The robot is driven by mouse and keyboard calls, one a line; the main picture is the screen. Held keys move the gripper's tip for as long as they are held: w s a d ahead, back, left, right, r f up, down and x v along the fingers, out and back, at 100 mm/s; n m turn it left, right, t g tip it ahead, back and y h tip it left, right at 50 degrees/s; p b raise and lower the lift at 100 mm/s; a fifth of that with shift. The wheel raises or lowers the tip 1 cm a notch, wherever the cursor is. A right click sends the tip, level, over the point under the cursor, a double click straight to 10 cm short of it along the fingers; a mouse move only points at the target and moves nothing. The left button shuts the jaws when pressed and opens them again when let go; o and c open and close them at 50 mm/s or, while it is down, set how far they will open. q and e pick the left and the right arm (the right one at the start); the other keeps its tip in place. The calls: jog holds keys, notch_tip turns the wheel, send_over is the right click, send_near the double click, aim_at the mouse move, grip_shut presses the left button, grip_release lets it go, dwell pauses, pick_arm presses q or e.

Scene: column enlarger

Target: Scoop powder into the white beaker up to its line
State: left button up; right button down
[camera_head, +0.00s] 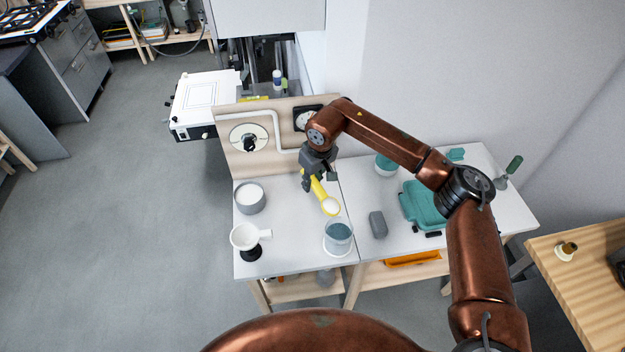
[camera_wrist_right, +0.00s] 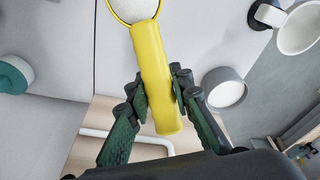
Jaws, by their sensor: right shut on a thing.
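My right gripper (camera_head: 316,184) is shut on the handle of a yellow scoop (camera_head: 318,188), which it holds above the white table. The scoop's bowl holds white powder (camera_head: 331,206); the scoop also shows in the right wrist view (camera_wrist_right: 155,75), with the fingers on both sides of its handle. A grey round tub (camera_head: 250,204) with white powder stands to the left. A white cup with a side handle (camera_head: 243,237) sits at the front left by a black base. No fill line is readable.
A grey block (camera_head: 378,225), a teal case (camera_head: 422,207) and a teal-and-white bowl (camera_head: 386,166) lie to the right. A wooden back panel (camera_head: 236,165) with dials stands behind. The table is clear between tub and scoop.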

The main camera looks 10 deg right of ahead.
jog(key=shift+s+d+f+t+y, duration=0.2)
jog(key=shift+s+t+y, duration=0.1)
jog(key=shift+t, duration=0.25)
jog(key=shift+s+d+f+t+y, duration=0.1)
jog(key=shift+s+d+t+y, duration=0.15)
jog(key=shift+t, duration=0.3)
jog(key=shift+s+r+t+y+b, duration=0.15)
jog(key=shift+r+t+y+b, duration=0.1)
jog(key=shift+r+t+b, duration=0.1)
jog(key=shift+w+a, duration=0.15)
jog(key=shift+w, duration=0.05)
